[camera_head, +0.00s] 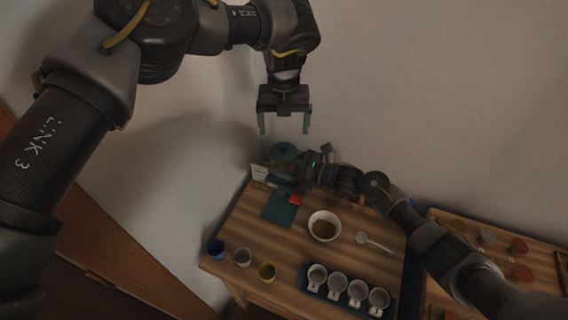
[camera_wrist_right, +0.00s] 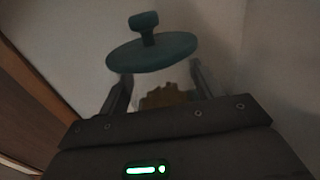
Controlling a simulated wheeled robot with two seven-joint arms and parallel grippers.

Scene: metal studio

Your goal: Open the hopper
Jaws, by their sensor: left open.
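The hopper's round teal lid (camera_wrist_right: 152,52), with a knob on top, shows in the right wrist view just beyond my right fingertips. Below it, between the fingers, is brown content (camera_wrist_right: 165,96), apparently in the clear hopper. Whether the lid rests on the hopper is unclear. In the head view the teal lid (camera_head: 285,152) is at the table's back left, above the machine's teal base (camera_head: 280,207). My right gripper (camera_wrist_right: 160,85) is open, its fingers apart; my right wrist partly hides the machine in the head view. My left gripper (camera_head: 285,122) is open and empty, high near the wall.
A second table (camera_head: 520,250) stands right.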

